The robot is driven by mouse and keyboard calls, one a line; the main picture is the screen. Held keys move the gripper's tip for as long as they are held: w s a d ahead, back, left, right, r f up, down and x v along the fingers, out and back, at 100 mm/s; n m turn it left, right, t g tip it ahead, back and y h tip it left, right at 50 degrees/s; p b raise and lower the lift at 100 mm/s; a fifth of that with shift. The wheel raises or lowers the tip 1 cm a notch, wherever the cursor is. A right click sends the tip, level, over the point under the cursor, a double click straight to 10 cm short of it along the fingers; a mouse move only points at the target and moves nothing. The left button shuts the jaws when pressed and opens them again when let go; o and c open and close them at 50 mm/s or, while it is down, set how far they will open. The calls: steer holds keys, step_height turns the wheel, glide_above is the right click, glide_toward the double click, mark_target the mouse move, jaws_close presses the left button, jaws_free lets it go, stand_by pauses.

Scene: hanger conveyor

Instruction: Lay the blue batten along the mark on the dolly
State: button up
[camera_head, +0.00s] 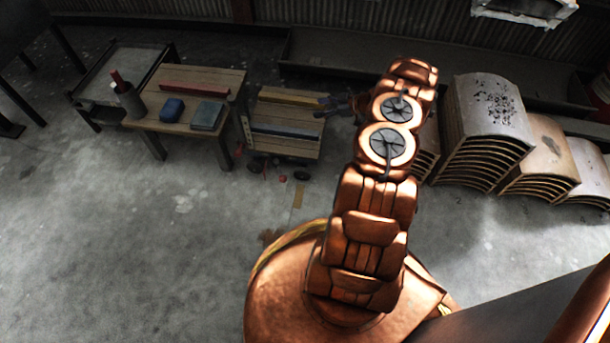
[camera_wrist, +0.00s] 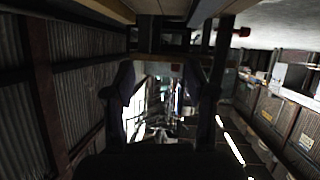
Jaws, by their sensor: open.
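The dolly (camera_head: 285,147) is a low wooden-topped cart on small wheels, right of the wooden table. A blue-grey batten (camera_head: 286,131) lies lengthwise along its near part. A yellow batten (camera_head: 291,97) lies along its far edge. I cannot make out a mark on the dolly top. My gripper (camera_head: 328,106) is at the dolly's right end, between the two battens in the picture and apart from the blue one. In the wrist view my gripper (camera_wrist: 165,82) has its two dark fingers spread, with nothing held between them.
The wooden table (camera_head: 225,84) holds a red batten (camera_head: 194,87), a blue box (camera_head: 172,110), a grey-blue block (camera_head: 207,115) and a dark cup (camera_head: 130,98). Stacked curved panels (camera_head: 487,115) stand at the right. The concrete floor (camera_head: 130,220) in front is mostly clear.

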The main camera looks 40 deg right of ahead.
steer(key=w+d+r+m+t+h, duration=0.15)
steer(key=w+r+h, duration=0.45)
steer(key=w+r, duration=0.8)
steer(key=s+a+r+m+g+h, duration=0.2)
steer(key=a+r+m+g+h, duration=0.15)
steer(key=r, duration=0.85)
steer(key=s+a+r+m+g, duration=0.1)
steer(key=s+a+g, duration=0.3)
steer(key=s+a, duration=0.8)
steer(key=s+a+r+m+g+y, duration=0.1)
steer(key=s+a+r+g, duration=0.2)
steer(key=s+a, duration=0.9)
steer(key=s+a+r+g+y, duration=0.1)
steer(key=s+a+g, duration=0.4)
steer(key=s+a, duration=0.7)
steer(key=s+r, duration=0.1)
steer(key=s, duration=1.3)
steer(key=shift+a+r+m, duration=0.3)
steer(key=shift+m, duration=0.1)
steer(key=shift+s+r+y, duration=0.1)
steer(key=shift+r+y, duration=0.05)
steer(key=shift+y, duration=0.1)
